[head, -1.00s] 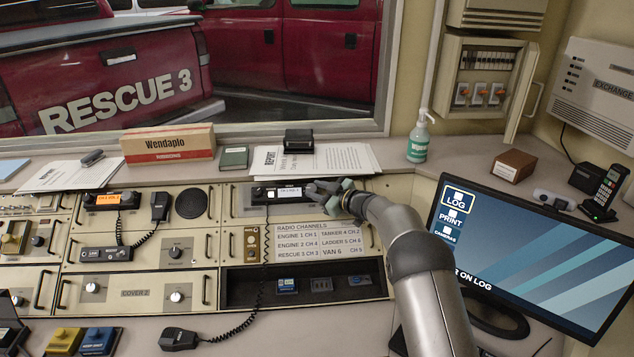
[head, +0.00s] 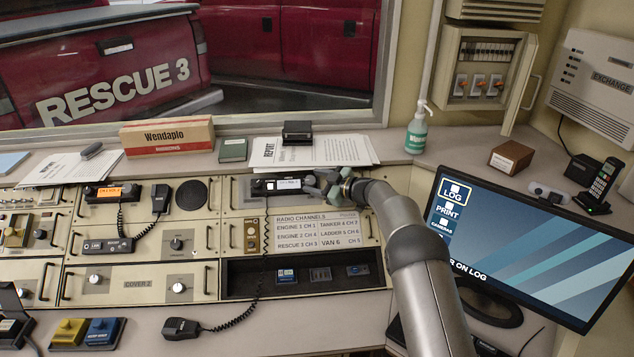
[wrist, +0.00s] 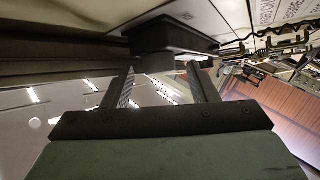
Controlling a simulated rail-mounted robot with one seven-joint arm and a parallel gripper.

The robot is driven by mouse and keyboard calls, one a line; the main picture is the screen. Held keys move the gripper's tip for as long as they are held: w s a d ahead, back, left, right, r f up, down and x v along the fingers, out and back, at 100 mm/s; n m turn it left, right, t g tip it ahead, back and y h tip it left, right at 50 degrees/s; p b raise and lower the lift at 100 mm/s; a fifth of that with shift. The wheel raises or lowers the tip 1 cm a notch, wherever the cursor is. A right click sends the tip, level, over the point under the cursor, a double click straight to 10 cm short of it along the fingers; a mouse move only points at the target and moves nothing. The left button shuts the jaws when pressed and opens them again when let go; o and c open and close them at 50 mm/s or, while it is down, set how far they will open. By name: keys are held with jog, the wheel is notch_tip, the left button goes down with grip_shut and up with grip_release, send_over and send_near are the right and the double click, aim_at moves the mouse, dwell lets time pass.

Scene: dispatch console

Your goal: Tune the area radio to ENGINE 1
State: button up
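A radio with a pale lit display (head: 288,184) sits in the upper right console panel in the head view; its text is too small to read. A second radio with an orange display (head: 110,192) sits further left. I cannot read which is labelled area radio. The placard below lists RADIO CHANNELS (head: 318,233), with ENGINE 1 as CH 1. My gripper (head: 318,186) is at the right end of the pale-display radio. In the wrist view my gripper's fingers (wrist: 165,84) are apart, with a dark box-shaped body (wrist: 165,38) just beyond the tips.
A handset (head: 182,328) on a coiled cord lies on the front desk. A monitor (head: 520,250) stands to the right of my arm.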

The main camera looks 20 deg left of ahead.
jog(key=b+v, duration=0.3)
jog(key=v, duration=1.4)
jog(key=shift+d, duration=0.2)
